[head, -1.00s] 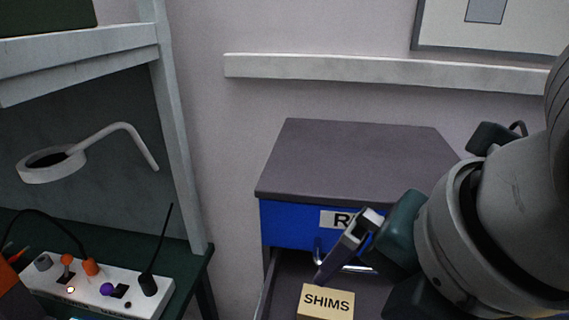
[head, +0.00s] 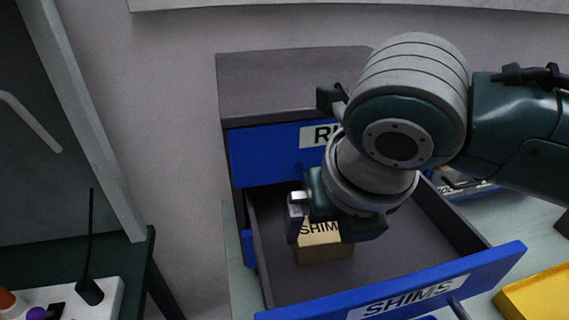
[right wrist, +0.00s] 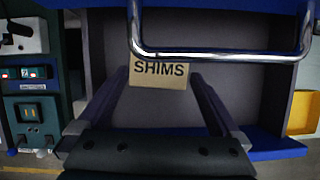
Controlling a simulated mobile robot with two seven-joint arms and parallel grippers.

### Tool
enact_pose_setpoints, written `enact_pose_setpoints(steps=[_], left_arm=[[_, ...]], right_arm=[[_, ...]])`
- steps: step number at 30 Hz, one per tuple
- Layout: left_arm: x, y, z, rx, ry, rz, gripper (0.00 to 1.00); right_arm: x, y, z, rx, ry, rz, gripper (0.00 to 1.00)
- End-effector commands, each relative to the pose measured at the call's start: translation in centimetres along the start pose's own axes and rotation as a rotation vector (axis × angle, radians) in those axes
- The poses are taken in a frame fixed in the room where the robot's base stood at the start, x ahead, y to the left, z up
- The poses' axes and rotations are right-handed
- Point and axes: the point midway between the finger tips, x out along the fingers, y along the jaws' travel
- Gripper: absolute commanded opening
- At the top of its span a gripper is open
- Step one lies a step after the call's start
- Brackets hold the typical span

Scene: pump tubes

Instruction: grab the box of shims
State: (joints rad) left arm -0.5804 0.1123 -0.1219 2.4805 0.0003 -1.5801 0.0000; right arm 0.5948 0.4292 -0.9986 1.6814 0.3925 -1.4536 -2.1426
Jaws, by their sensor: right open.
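The box of shims (head: 322,252) is a tan box with a black SHIMS label. It stands inside the open lower drawer (head: 416,284), towards the drawer's left side. My right gripper (head: 318,228) is at the box from above, and its wrist hides the box's upper right part. In the right wrist view the box (right wrist: 159,74) shows between the two open fingers (right wrist: 160,92), with a gap on each side of it. My left gripper is not in view.
A blue upper drawer front (head: 265,153) is shut just behind the box. Its metal handle (right wrist: 220,52) crosses close above the box in the right wrist view. A yellow bin (head: 540,293) stands at the right, and a green bench (head: 70,262) at the left.

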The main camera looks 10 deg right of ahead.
Motion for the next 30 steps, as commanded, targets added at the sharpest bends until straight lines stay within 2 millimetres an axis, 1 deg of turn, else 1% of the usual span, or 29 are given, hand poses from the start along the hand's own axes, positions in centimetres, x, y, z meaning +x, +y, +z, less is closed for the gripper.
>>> enact_pose_setpoints(steps=[3, 6, 9, 15, 30], left_arm=[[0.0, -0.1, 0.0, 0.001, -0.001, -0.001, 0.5], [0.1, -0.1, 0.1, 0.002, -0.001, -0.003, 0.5], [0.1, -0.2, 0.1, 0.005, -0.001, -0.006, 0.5], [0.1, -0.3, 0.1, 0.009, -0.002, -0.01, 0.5], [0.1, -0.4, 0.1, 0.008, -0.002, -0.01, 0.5]], right_arm=[[1.7, 0.0, -0.1, 0.002, 0.002, -0.001, 1.0], [2.6, 0.0, 0.0, 0.001, 0.001, -0.001, 1.0], [3.0, 0.0, 0.0, 0.0, -0.001, 0.001, 1.0], [3.0, 0.0, 0.0, 0.0, -0.001, 0.001, 0.99], [2.9, 0.0, 0.0, 0.0, -0.001, 0.0, 0.43]])
